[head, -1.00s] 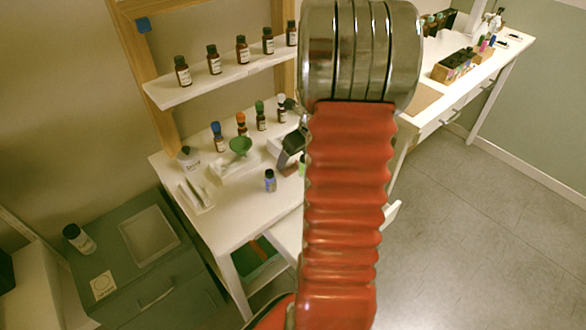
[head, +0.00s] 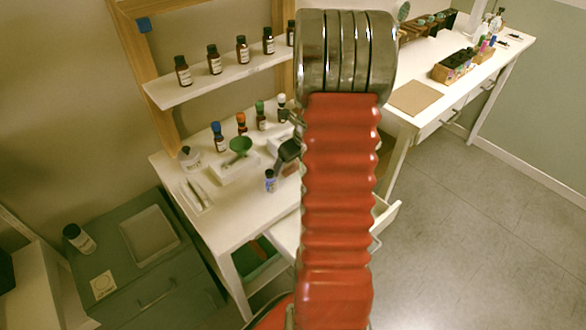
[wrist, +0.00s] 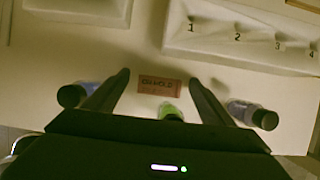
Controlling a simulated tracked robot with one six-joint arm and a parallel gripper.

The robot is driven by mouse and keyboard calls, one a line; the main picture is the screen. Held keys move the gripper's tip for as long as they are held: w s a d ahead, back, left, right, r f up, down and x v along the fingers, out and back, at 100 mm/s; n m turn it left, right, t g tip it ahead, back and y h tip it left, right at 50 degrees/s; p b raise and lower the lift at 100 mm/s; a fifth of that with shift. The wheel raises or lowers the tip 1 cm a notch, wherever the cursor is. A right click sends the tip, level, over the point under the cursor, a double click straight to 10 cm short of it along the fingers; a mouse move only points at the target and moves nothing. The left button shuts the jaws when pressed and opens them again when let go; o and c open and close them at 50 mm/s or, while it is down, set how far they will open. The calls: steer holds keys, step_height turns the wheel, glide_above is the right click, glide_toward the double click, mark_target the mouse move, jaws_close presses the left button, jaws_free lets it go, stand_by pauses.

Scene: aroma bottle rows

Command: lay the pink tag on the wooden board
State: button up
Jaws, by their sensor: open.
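The pink tag (wrist: 160,86), with dark lettering, lies flat on the white table in the wrist view. My gripper (wrist: 158,80) is open, with its two dark fingers pictured on either side of the tag and apart from it. I cannot tell the height of the fingertips above the table. The wooden board (head: 415,98) is a flat tan rectangle on the right-hand white table in the head view, with nothing seen on it. My arm hides part of the space between the two tables.
A green-capped bottle (wrist: 168,110) stands just below the tag in the wrist view. Dark-capped bottles stand left (wrist: 75,95) and right (wrist: 250,113) of the fingers. A numbered white rack (wrist: 240,38) is beyond.

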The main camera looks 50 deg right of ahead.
mark_target(291, 169)
stand_by(0.4)
steer(key=c, duration=1.2)
steer(key=shift+r, duration=0.1)
step_height(291, 169, up, 10)
steer(key=shift+f, duration=0.1)
stand_by(0.4)
